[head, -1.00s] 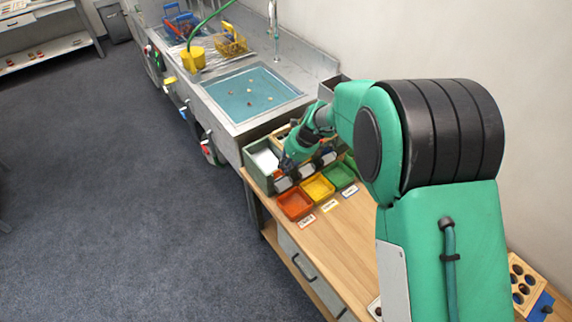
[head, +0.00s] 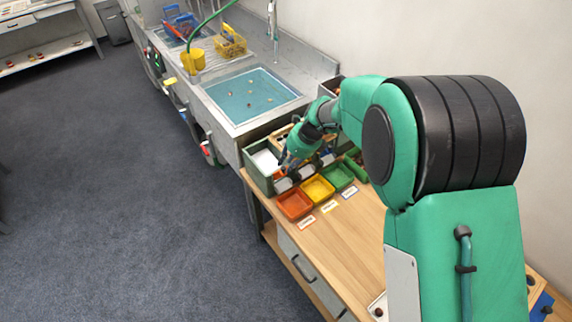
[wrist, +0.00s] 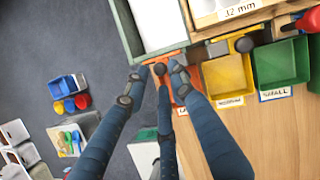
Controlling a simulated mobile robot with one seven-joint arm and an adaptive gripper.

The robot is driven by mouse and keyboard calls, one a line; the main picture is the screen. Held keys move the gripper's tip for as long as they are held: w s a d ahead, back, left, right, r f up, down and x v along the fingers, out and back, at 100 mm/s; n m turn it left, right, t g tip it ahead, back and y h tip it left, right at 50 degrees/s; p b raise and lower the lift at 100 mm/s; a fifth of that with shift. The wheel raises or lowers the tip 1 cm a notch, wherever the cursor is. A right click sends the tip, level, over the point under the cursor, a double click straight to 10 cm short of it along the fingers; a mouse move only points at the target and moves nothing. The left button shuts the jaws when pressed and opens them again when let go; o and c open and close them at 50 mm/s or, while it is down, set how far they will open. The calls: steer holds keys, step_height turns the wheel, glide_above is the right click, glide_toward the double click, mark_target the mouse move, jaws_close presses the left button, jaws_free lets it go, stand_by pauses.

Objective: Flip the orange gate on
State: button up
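My gripper (wrist: 157,76) shows in the wrist view with its blue fingers spread apart and nothing clearly held. A dark round knob (wrist: 160,69) sits between the fingertips; I cannot tell whether they touch it. The orange gate (wrist: 172,56) lies just behind the knob, partly hidden by the fingers. The orange tray (wrist: 186,100) is below it, partly covered by a finger. In the head view my gripper (head: 286,163) is over the left end of the sorter, above the orange tray (head: 295,205). The gate's position is too hidden to tell.
The yellow tray (head: 318,188) and green tray (head: 339,176) stand to the right of the orange one. A dark knob (wrist: 244,44) rises by the yellow tray. A white-floored green bin (head: 258,181) is close on the left. The wooden counter (head: 345,245) in front is largely clear.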

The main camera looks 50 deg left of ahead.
steer(key=v, duration=0.9)
steer(key=shift+d+r, duration=0.15)
steer(key=shift+r, duration=0.2)
steer(key=shift+w, duration=0.15)
